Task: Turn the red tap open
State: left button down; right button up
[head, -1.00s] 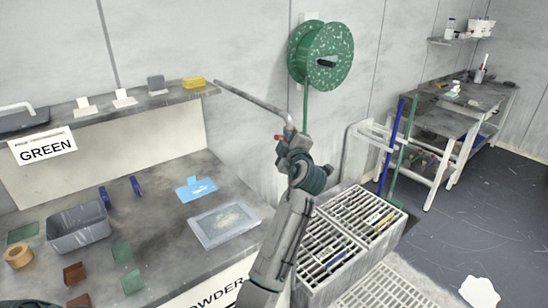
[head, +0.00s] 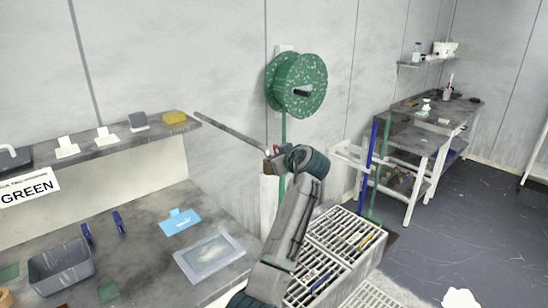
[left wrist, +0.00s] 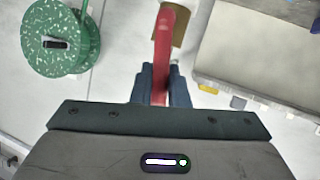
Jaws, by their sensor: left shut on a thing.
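The red tap handle (left wrist: 164,40) shows in the left wrist view as a long red lever running up from between my fingers. A brass-coloured piece (left wrist: 179,27) lies behind its upper end. My left gripper (left wrist: 162,82) is shut on the red handle, one dark finger on each side. In the head view my left gripper (head: 269,161) is beside the wall, below the green reel, at the right end of a grey pipe. There the gripper hides most of the tap. My right gripper is not in view.
A green hose reel (head: 297,85) hangs on the wall just above my gripper. A shelf (head: 95,148) and a worktop (head: 150,245) with a grey bin (head: 62,268) are at left. A slatted grate (head: 345,240) is at right. Open floor (head: 470,220) lies farther right.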

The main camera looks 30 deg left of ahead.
pick_arm(q)
jog(key=shift+w+d+r+m+g+p, duration=0.2)
jog(key=shift+w+m+g+p, duration=0.25)
jog(key=shift+w+m, duration=0.3)
jog(key=shift+s, duration=0.1)
jog(key=c, duration=1.4)
grip_release()
jog(key=shift+f, duration=0.15)
jog(key=b+v, duration=0.4)
jog(key=v, duration=0.6)
jog(key=shift+d, duration=0.4)
